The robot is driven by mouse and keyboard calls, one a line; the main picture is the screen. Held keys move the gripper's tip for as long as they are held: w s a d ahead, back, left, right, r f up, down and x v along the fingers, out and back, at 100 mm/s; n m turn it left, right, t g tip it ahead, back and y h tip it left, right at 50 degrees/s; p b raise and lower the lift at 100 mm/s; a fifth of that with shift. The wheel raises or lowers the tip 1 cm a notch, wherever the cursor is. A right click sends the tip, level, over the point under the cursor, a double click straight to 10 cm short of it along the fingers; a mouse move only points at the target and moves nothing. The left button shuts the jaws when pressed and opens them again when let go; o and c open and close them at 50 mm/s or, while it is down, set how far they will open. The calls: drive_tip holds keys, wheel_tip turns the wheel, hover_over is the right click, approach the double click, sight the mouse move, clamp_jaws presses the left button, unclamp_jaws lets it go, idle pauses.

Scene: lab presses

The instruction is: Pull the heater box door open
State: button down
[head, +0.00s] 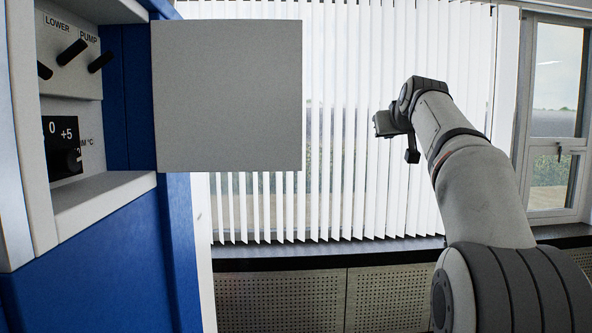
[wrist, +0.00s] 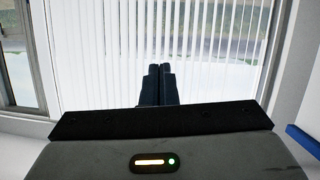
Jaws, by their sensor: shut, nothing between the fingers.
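A flat light-grey square panel (head: 228,95), which looks like the heater box door, stands out to the right from the blue cabinet, its broad face toward me. To its left is an open recess in the cabinet (head: 115,260) with "LOWER" and "PUMP" levers and a temperature dial (head: 66,150). My gripper (head: 384,123) is in the air to the right of the panel, apart from it. In the wrist view the fingers (wrist: 156,82) are together and empty, pointing at the window blinds. No handle shows on the panel's visible face.
White vertical blinds (head: 345,200) hang before a window at the back. A dark sill (head: 330,250) runs below, above perforated panels (head: 285,300). A window frame (head: 555,215) is at the right. There is free air between the panel and my gripper.

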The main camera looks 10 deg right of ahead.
drive_tip(key=s+r+n+t+h+b, duration=0.4)
drive_tip(key=s+r+t, duration=0.4)
drive_tip(key=s+r, duration=0.5)
drive_tip(key=s+a+f+n+y+b, duration=0.1)
drive_tip(key=s+a+f+n+y, duration=0.3)
drive_tip(key=s+a+n+y, duration=0.6)
drive_tip(key=s+a+f+n+g+y+b, duration=0.1)
drive_tip(key=s+a+f+n+g+y, duration=0.15)
drive_tip(key=a+f+n, duration=0.3)
drive_tip(key=s+a+f+n+g+y, duration=0.25)
drive_tip(key=a+f+n+g, duration=0.2)
drive_tip(key=f, duration=0.25)
drive_tip(key=w+d+p+x, duration=0.1)
drive_tip(key=d+x, duration=0.1)
drive_tip(key=x, duration=1.1)
drive_tip(key=shift+w+r, duration=0.2)
drive_tip(key=shift+w, duration=0.1)
